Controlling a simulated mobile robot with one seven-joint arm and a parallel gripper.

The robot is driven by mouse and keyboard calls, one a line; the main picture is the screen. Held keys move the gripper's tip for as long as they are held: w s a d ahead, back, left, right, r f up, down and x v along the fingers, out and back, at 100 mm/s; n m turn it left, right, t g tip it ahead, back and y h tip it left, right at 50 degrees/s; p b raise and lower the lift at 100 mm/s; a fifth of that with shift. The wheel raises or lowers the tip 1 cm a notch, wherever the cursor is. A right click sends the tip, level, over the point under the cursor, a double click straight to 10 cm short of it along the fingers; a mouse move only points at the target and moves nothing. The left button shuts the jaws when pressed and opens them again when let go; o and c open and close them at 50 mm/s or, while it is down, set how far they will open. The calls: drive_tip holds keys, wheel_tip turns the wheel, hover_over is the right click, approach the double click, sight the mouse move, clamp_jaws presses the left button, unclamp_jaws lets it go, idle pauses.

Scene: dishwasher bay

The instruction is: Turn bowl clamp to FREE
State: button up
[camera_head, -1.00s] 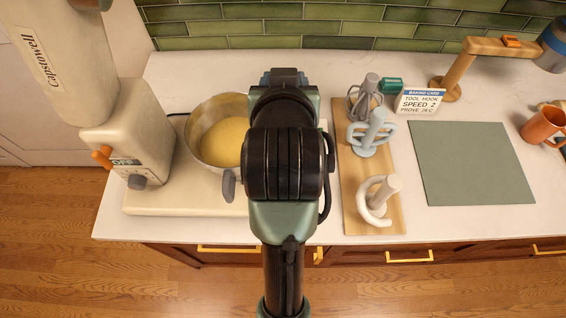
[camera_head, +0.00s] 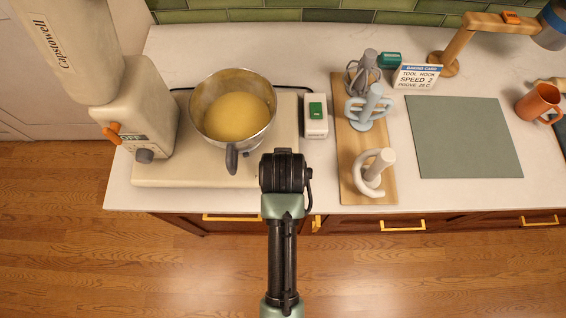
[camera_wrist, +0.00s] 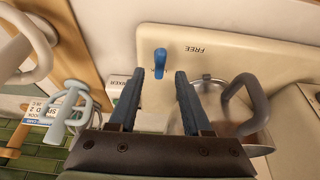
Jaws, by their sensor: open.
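The bowl clamp is a small blue lever (camera_wrist: 160,60) on the cream mixer base (camera_wrist: 235,52). In the wrist view it points down the picture, and the word FREE is printed upside down to its right. My gripper (camera_wrist: 160,75) is open. Its two dark blue fingers stand left and right of the lever's line, with a gap to each side; I cannot tell whether they reach its depth. In the head view my wrist covers the base's front right corner, and lever and fingers are hidden. The steel bowl (camera_head: 203,122) with yellow dough stands on the base, its grey handle toward the front.
The mixer (camera_head: 140,110), labelled OFF, stands left of the bowl. A white box with a green switch (camera_head: 316,112) sits right of the base. A wooden board (camera_head: 347,147) holds a whisk, beater and hook. A green-grey mat (camera_head: 463,137) lies further right.

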drive_tip(key=shift+x, duration=1.6)
clamp_jaws()
